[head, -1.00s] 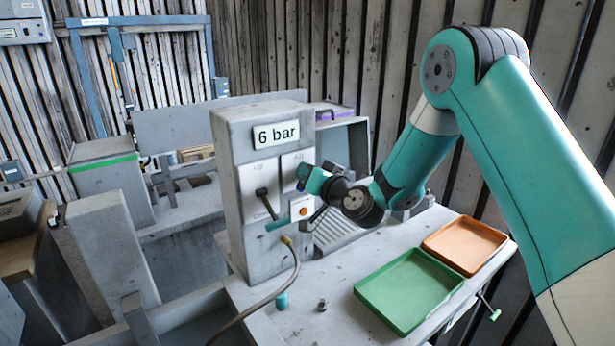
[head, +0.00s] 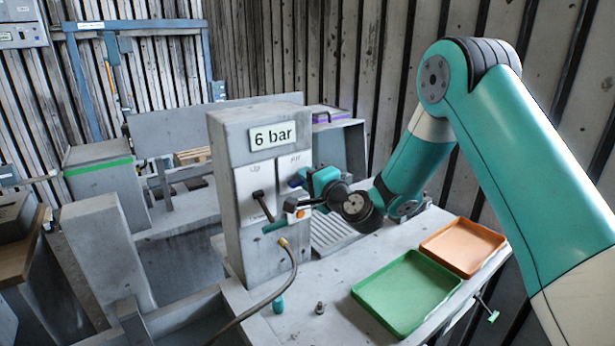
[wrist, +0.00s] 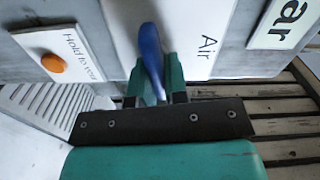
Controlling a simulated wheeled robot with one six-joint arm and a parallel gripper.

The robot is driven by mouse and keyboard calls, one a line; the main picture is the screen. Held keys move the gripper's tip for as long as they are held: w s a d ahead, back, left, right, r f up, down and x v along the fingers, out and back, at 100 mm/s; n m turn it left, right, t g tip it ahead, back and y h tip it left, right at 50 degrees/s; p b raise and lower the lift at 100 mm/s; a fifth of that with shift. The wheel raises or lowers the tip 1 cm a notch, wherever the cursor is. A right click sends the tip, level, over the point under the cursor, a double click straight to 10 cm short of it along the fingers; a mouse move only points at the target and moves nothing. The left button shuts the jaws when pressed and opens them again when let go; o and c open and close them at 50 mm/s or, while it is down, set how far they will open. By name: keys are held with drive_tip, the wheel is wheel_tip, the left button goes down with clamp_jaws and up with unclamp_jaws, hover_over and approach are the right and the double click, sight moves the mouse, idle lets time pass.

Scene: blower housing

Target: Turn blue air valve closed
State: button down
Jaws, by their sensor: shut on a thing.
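The blue air valve handle (wrist: 151,58) sits on a white plate lettered "Air" (wrist: 207,44). In the wrist view it lies between the two teal fingers of my gripper (wrist: 157,85), which is shut on it. The handle runs roughly along the direction of the lettering. In the head view my gripper (head: 303,182) is at the right half of the grey "6 bar" housing (head: 228,168). Only a small blue end of the handle shows there; its pivot is hard to make out.
An orange button (wrist: 54,63) is beside the valve. A black lever (head: 262,204) is on the left plate. A hose (head: 290,270) hangs in front. A green tray (head: 408,292) and an orange tray (head: 463,246) lie on the bench at right.

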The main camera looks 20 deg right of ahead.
drive_tip(key=shift+f+m, duration=0.1)
drive_tip(key=shift+m, duration=0.8)
drive_tip(key=c, duration=1.1)
unclamp_jaws()
drive_tip(key=shift+c, duration=0.2)
drive_tip(key=shift+f, duration=0.1)
drive_tip(key=shift+s+d+f+b, duration=0.15)
drive_tip(key=shift+s+b, duration=0.1)
drive_tip(key=shift+b, duration=0.15)
drive_tip(key=b+v, duration=1.6)
drive_tip(key=v, duration=0.1)
drive_tip(key=shift+r+b, duration=0.25)
drive_tip(key=shift+b, duration=0.1)
